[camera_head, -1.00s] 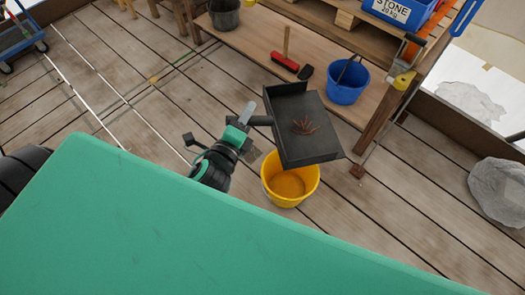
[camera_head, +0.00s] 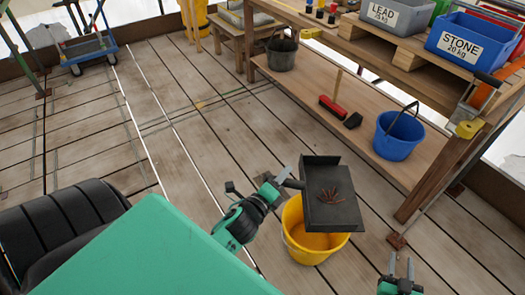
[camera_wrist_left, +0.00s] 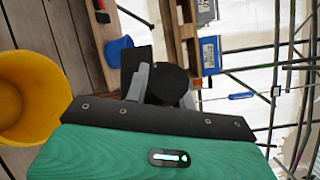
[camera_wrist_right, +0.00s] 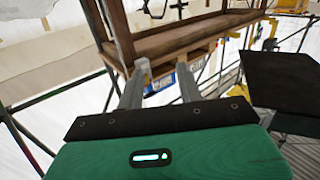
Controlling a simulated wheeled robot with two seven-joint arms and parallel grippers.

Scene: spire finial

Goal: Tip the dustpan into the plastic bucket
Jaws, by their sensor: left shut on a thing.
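The black dustpan (camera_head: 345,213) hangs above the yellow bucket (camera_head: 305,243) and hides part of its opening. Several reddish-brown scraps (camera_head: 331,195) lie in the pan. I cannot tell its exact tilt. My left gripper (camera_head: 282,178) is shut on the dustpan's handle, to the left of the pan. In the left wrist view the yellow bucket (camera_wrist_left: 28,95) is at the left, and a round dark part is between the fingers. My right gripper (camera_head: 401,266) is open and empty at the lower right, apart from the pan; its fingers (camera_wrist_right: 160,88) are spread in the right wrist view.
A blue bucket (camera_head: 397,137) and a red brush (camera_head: 332,107) are on the low wooden shelf (camera_head: 300,88). A dark bucket (camera_head: 282,52) stands at its far end. The shelf's post (camera_head: 440,172) is right of the pan. Plank floor (camera_head: 180,130) to the left is clear.

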